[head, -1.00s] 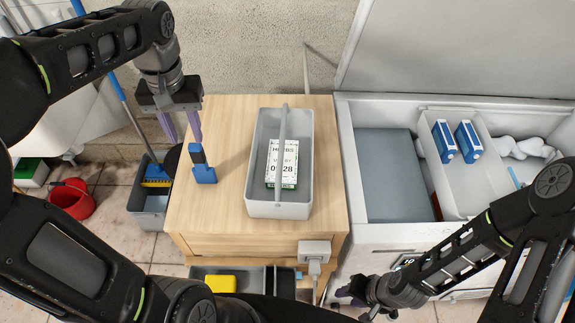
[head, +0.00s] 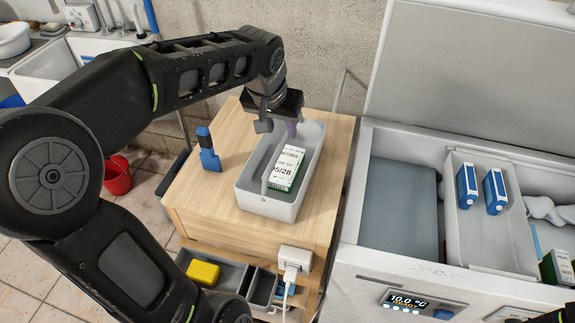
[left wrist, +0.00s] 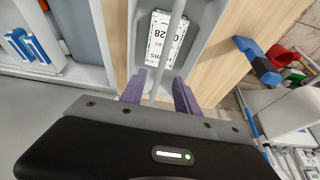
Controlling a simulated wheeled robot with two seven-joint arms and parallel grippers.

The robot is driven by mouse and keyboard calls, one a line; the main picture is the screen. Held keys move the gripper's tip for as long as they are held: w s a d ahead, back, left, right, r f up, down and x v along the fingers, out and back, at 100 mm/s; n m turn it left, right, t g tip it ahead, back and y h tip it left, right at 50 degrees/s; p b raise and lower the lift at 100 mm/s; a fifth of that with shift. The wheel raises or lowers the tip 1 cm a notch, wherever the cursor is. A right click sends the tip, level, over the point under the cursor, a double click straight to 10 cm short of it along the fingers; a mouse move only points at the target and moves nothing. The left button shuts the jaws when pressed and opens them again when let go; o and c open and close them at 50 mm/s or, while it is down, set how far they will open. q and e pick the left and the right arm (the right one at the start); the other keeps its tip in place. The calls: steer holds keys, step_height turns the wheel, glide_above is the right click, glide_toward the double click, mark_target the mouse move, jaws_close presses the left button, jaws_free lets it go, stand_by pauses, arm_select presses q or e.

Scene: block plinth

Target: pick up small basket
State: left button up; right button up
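The small basket (head: 271,205) is a light grey open bin with a thin carrying handle. It stands on the wooden cabinet top and holds a white and green labelled box (head: 287,167). My left gripper (head: 288,131) is over the basket's far end, fingers pointing down. In the left wrist view the purple fingers of my left gripper (left wrist: 160,78) are apart, with the basket's handle (left wrist: 174,38) running between them; I cannot tell whether they touch it.
A blue and black object (head: 208,150) stands left of the basket on the cabinet top (head: 192,196). To the right is an open chest cooler (head: 466,283) with a tray (head: 490,240) of blue boxes. A red bucket (head: 117,178) is on the floor at left.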

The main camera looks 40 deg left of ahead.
mark_target(284, 140)
arm_select(q)
steer(key=shift+x, duration=1.35)
steer(key=shift+f, duration=0.1)
steer(key=p+x, duration=0.1)
steer(key=x, duration=0.4)
steer(key=shift+s, duration=0.1)
steer(key=shift+c, duration=0.6)
jaws_close()
